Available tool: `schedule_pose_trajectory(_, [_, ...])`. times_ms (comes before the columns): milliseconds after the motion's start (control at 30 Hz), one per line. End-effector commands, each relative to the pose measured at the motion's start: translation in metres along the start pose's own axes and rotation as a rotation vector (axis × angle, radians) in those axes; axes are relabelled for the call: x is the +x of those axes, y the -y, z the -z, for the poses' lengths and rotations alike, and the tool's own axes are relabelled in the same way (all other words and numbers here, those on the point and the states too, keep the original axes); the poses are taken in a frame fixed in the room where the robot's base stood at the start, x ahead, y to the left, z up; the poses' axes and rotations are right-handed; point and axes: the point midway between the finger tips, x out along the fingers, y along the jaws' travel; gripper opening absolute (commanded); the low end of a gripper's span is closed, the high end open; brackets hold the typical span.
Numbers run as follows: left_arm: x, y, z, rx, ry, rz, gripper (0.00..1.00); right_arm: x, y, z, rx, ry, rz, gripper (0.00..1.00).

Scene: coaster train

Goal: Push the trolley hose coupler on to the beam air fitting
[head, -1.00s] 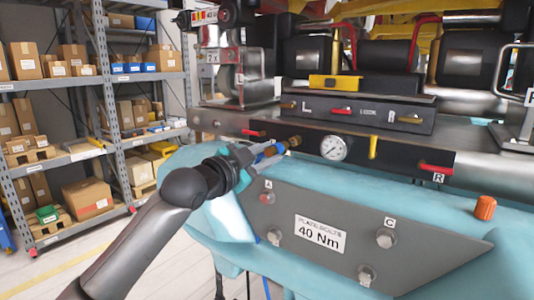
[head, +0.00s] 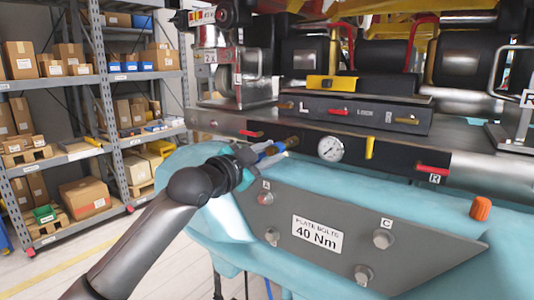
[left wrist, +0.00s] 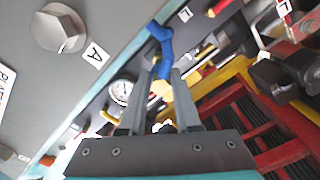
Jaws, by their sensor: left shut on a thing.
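The blue hose coupler (head: 268,153) with a brass end is in my left gripper (head: 264,155), in front of the beam at the centre left. In the left wrist view the blue hose (left wrist: 160,38) and the brass end (left wrist: 162,89) show between the two fingers of the left gripper (left wrist: 164,78), which is shut on the coupler. The brass beam air fitting (head: 292,142) sits on the beam's black front panel, left of the round gauge (head: 330,149). The coupler's end is close to the fitting. I cannot tell whether they touch. My right gripper is not in view.
A grey plate (head: 370,262) marked 40 Nm with bolts lies below the coupler over a light blue cover (head: 440,205). A red lever (head: 432,168), a yellow handle (head: 369,148) and an orange cap (head: 481,208) are to the right. Shelves with boxes (head: 85,197) stand at left.

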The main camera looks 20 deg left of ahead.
Motion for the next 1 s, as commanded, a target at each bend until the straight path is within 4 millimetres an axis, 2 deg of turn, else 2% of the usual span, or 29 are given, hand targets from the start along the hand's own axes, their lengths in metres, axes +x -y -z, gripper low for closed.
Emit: schedule_pose_trajectory(1000, [0.019,0.001,0.001,0.001,-0.002,0.001,0.00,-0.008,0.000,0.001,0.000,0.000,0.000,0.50])
